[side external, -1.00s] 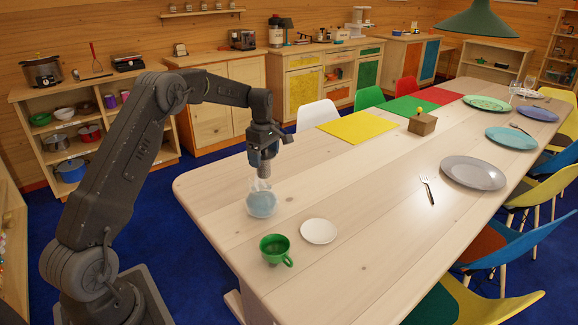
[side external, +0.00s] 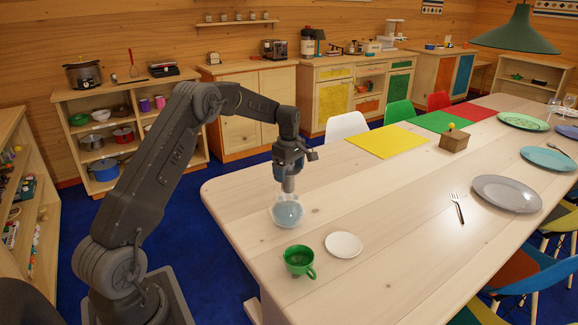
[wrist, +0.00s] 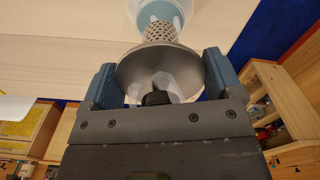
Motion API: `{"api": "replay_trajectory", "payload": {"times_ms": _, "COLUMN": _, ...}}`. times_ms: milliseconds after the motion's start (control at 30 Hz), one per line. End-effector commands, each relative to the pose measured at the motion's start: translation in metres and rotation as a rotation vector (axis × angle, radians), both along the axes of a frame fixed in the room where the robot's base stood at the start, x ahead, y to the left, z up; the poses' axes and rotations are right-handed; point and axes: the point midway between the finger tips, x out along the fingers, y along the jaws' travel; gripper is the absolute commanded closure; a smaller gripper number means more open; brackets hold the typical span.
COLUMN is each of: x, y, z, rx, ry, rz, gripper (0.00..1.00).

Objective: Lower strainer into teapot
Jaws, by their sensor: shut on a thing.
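The strainer (wrist: 160,68) is a grey metal funnel with a perforated tube. My gripper (wrist: 160,80) is shut on it, the blue fingers on either side of its wide rim. In the side view my gripper (side external: 289,170) points straight down over the glass teapot (side external: 287,213), which is clear with pale blue contents and stands near the table's left edge. The strainer (side external: 288,185) hangs upright, its lower end close to the teapot's mouth; I cannot tell if it has entered. In the wrist view, the tube overlaps the teapot's opening (wrist: 165,12).
A green cup (side external: 299,260) and a white saucer (side external: 343,245) stand in front of the teapot. A wooden box (side external: 454,141), a yellow mat (side external: 388,141), a fork (side external: 457,207) and a grey plate (side external: 507,193) lie farther right. The table (side external: 400,215) between is bare.

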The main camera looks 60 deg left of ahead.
Motion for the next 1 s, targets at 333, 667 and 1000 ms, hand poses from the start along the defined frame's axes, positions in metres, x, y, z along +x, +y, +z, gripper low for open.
{"api": "replay_trajectory", "payload": {"times_ms": 333, "x": 0.000, "y": 0.000, "z": -0.021, "rx": 0.000, "ry": 0.000, "rz": 0.000, "gripper": 0.40}}
{"api": "replay_trajectory", "payload": {"times_ms": 667, "x": 0.000, "y": 0.000, "z": -0.039, "rx": 0.000, "ry": 0.000, "rz": 0.000, "gripper": 0.40}}
{"api": "replay_trajectory", "payload": {"times_ms": 1000, "x": 0.000, "y": 0.000, "z": -0.059, "rx": 0.000, "ry": 0.001, "rz": 0.000, "gripper": 0.40}}
